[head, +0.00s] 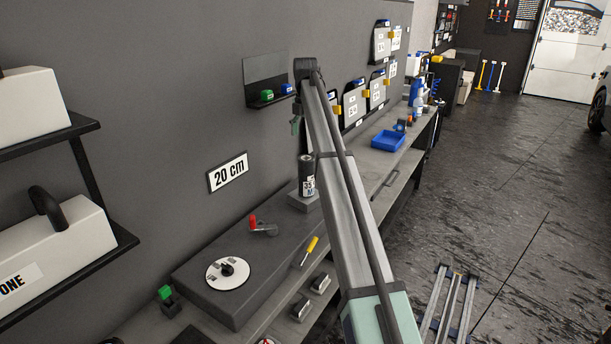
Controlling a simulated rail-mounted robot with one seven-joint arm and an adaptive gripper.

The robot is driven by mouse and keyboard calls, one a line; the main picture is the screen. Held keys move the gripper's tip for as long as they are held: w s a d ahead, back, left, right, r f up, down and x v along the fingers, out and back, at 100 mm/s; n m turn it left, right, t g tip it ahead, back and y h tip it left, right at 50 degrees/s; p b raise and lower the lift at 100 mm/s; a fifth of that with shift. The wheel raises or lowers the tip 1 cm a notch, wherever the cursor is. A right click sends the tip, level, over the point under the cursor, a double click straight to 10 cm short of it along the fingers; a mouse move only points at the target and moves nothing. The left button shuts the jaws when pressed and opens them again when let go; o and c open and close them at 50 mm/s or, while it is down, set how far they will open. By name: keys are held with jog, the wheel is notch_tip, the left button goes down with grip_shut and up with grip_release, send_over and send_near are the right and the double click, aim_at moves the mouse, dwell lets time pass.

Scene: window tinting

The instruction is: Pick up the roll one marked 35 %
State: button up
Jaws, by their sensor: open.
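The roll marked 35 (307,175) is a dark upright cylinder with a white label. The sign below the number is hard to read. The roll stands on a small grey block (304,199) on the workbench by the wall. My arm's long grey link passes close to its right side in the picture. No gripper fingers can be made out. A small greenish part shows behind the far end of the link, and I cannot tell what it is.
A raised grey slab (205,262) carries a white disc (228,273), a red-handled tool (263,228) and a yellow-handled tool (309,250). A wall shelf (268,99) holds green and blue items. A blue tray (388,140) lies farther along the bench. The floor at right is mostly open.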

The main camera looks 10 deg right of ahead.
aim_at(306, 156)
notch_tip(306, 156, down, 8)
jog(key=shift+p, duration=0.9)
jog(key=shift+d+f+p, duration=0.1)
jog(key=shift+f+p, duration=1.05)
jog(key=shift+f, duration=1.4)
jog(key=c, duration=1.5)
